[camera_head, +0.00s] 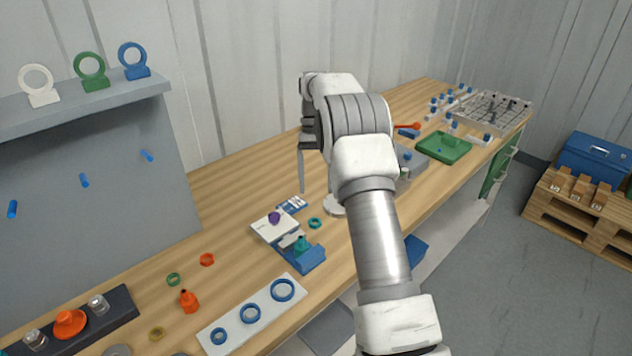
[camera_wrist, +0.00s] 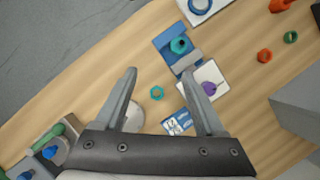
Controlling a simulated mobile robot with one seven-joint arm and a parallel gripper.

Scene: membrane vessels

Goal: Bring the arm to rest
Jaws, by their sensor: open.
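My arm rises from the bottom of the head view and reaches over the wooden bench (camera_head: 237,194). My gripper (camera_head: 301,190) points down above the bench, near its middle. In the wrist view my gripper (camera_wrist: 160,75) is open, its two fingers wide apart with nothing between them. Below the fingers lie a small teal ring (camera_wrist: 157,93) and a printed card (camera_wrist: 177,123) on the bench. The fingers look clear of the bench top. My forearm hides part of the bench behind it.
A blue holder with a teal piece (camera_head: 308,258) and a white block with a purple knob (camera_head: 268,226) stand close by. A white plate with blue rings (camera_head: 252,313) lies in front. A grey panel with blue pegs (camera_head: 90,190) stands left. A green tray (camera_head: 443,147) lies right.

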